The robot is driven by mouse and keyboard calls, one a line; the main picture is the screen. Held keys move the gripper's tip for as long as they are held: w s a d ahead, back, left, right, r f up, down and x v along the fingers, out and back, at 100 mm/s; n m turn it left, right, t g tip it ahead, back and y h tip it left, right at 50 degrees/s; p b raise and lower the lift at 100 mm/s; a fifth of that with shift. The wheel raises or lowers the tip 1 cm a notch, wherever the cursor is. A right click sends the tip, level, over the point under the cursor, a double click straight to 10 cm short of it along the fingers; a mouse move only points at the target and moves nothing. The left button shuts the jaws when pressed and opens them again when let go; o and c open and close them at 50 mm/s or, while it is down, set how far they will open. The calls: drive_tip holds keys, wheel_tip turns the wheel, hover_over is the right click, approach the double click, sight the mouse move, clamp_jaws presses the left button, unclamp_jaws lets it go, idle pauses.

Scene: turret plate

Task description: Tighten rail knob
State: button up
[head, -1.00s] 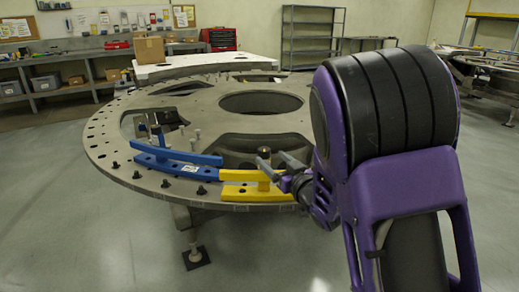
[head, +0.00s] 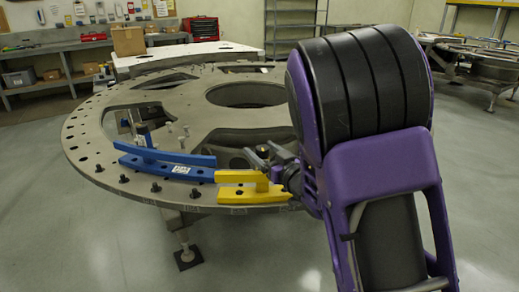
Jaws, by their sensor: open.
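The round grey turret plate (head: 85,140) fills the middle of the head view. A blue rail (head: 165,159) lies along its front edge. A shorter yellow rail (head: 232,176) sits to its right, also on the front edge. A dark knob (head: 263,150) shows above the right part of the yellow rail. My gripper (head: 265,160) is open at this knob, coming from the right. Its dark fingers overlap the knob in the picture, and I cannot tell whether they touch it. My purple arm covers the plate's right side.
Several dark bolts stand along the plate's front rim, and upright pins stand behind the blue rail. A cardboard box (head: 128,41) and a red tool chest (head: 205,28) are at the back. Grey floor is clear at the front left.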

clamp_jaws()
idle(0.5)
